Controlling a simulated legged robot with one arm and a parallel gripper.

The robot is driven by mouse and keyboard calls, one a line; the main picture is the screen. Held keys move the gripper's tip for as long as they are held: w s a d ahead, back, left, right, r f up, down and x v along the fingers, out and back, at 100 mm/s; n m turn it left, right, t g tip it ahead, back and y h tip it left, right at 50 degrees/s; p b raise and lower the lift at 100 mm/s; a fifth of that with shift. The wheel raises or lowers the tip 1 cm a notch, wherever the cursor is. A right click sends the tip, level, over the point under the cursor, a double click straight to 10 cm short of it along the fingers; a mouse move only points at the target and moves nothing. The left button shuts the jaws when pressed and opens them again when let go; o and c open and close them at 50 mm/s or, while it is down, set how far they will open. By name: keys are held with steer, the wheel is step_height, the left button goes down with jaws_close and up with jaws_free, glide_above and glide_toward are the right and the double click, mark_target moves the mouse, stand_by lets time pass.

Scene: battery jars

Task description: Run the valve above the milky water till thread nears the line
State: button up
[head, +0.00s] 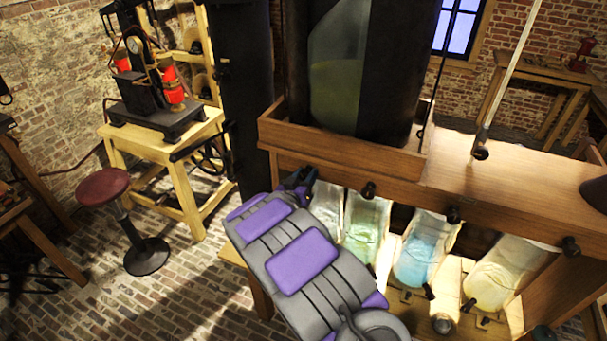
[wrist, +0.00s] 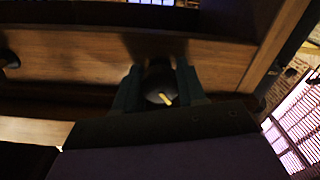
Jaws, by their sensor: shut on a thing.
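My gripper (head: 300,178) is at the left end of the wooden cabinet's front rail (head: 410,190), above the leftmost jar. In the wrist view its two fingers are shut on a dark round valve knob (wrist: 160,84) with a yellow pointer mark. The mark slants down to the right. The leftmost jar (head: 328,203) looks pale and whitish; my arm hides much of it. I cannot make out its water level, a thread or a line.
Green (head: 362,232), blue (head: 420,258) and yellowish (head: 492,285) jars stand to the right. Dark knobs (head: 368,190) (head: 453,214) (head: 570,246) sit on the rail above. A dark-framed tank (head: 335,90) stands on top. A red stool (head: 103,187) and pump table (head: 160,145) are left.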

steer(key=shift+a+r, duration=0.15)
steer(key=shift+r, duration=0.05)
steer(key=shift+r+n+p, duration=0.15)
steer(key=shift+n+p, duration=0.35)
steer(key=shift+p, duration=0.75)
steer(key=shift+n+p, duration=0.7)
steer(key=shift+p, duration=0.4)
steer(key=shift+f, duration=0.4)
stand_by(5.0)
